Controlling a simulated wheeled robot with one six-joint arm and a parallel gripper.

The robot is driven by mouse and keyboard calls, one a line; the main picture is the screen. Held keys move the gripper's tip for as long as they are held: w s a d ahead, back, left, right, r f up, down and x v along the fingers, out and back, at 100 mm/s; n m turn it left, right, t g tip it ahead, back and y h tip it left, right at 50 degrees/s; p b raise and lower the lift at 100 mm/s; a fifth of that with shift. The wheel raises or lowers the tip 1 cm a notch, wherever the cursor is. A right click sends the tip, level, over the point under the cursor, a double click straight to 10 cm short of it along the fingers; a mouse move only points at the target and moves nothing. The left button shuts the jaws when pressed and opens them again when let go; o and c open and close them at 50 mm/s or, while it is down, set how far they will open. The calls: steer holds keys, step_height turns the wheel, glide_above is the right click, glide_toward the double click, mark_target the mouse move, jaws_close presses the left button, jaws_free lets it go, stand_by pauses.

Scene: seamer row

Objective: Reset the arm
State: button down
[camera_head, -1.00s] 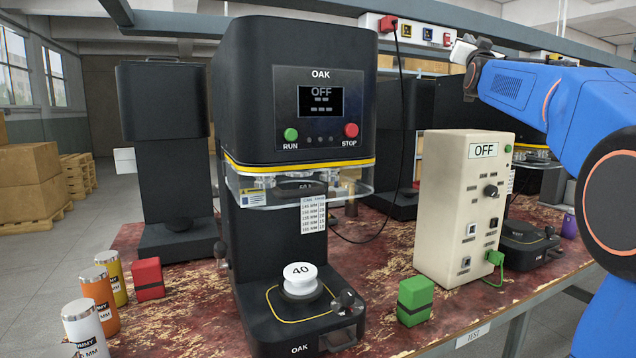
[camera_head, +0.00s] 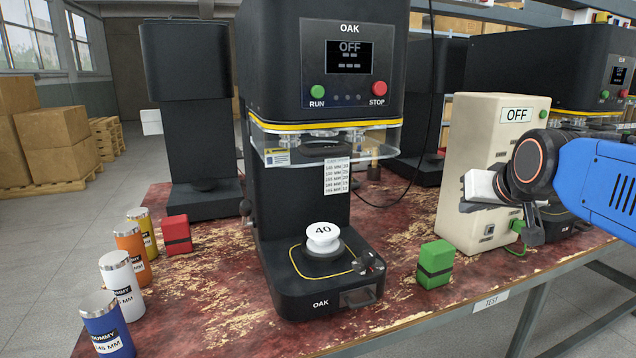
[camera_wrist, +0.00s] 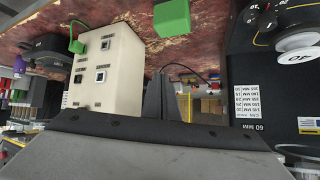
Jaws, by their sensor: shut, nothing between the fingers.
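My gripper (camera_head: 468,207) is at the right in the head view, in front of the beige control box and above the table. It is shut and empty. My blue arm reaches in from the right edge behind it. In the wrist view the dark fingers (camera_wrist: 162,97) stand together at the middle, with nothing between them. The picture there is upside down, with the table at the top.
The beige box (camera_head: 472,140) reads OFF and stands close behind my gripper. A green block (camera_head: 435,264) lies left of it. The black OAK seamer (camera_head: 310,225) holds a white 40 puck (camera_head: 322,238). Several cans and a red block (camera_head: 177,236) are at the left.

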steer(key=s+a+f+n+g, duration=0.1)
steer(key=s+f+g, duration=0.4)
steer(key=s+f, duration=1.6)
steer(key=shift+s+a+n+g, duration=0.3)
steer(key=shift+s+a+g, duration=0.1)
steer(key=shift+a, duration=0.4)
